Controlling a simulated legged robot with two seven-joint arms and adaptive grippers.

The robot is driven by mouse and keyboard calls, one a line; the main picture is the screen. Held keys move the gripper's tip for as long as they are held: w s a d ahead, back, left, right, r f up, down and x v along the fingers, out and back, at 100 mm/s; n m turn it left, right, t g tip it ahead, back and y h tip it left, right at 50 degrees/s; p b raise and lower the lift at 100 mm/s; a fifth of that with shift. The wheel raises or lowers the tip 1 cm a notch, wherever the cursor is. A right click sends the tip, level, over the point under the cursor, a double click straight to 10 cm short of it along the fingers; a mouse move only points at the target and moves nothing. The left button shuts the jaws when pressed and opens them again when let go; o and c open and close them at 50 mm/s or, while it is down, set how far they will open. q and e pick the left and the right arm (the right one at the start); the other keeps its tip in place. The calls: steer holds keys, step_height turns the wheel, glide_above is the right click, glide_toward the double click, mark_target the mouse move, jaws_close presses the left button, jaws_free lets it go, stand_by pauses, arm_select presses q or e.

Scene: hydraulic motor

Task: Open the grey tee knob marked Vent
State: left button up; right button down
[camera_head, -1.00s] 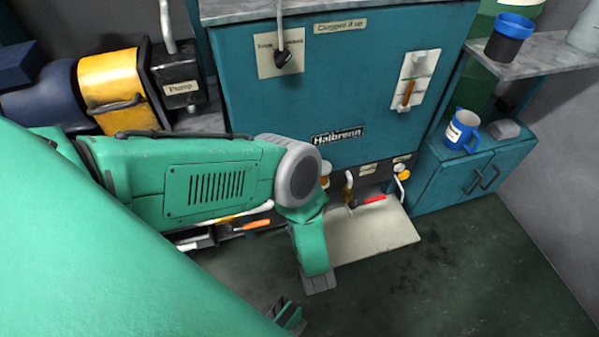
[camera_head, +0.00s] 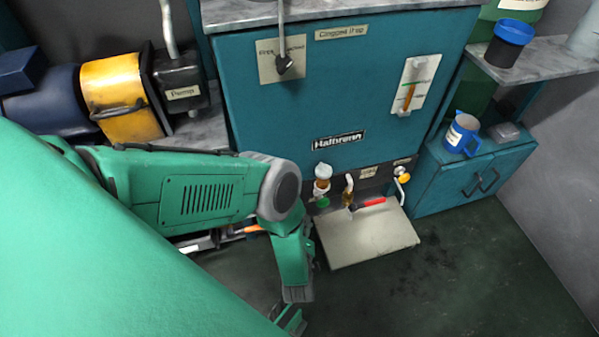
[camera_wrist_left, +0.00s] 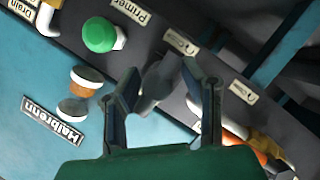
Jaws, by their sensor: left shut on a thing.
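The grey tee knob (camera_wrist_left: 158,80) shows in the left wrist view on the dark strip of the machine, blurred and partly covered by my fingers. My left gripper (camera_wrist_left: 165,92) has one finger on either side of it and is shut on it. Small tags (camera_wrist_left: 181,42) sit by the knob, but I cannot read Vent on them. In the head view my own left arm hides the knob and the fingers. My right gripper does not show.
A green knob (camera_wrist_left: 100,34) and a glass bowl (camera_wrist_left: 80,95) are close beside my left fingers. A tray (camera_head: 367,243) with a red-handled brush (camera_head: 368,203) projects below the teal machine (camera_head: 350,95).

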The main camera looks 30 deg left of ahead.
arm_select(q)
steer(key=shift+s, duration=0.15)
steer(key=o, duration=1.2)
steer(key=shift+r, duration=0.15)
steer(key=shift+o, duration=0.2)
steer(key=shift+d, duration=0.1)
steer(key=v, duration=0.7)
steer(key=shift+s+d, duration=0.2)
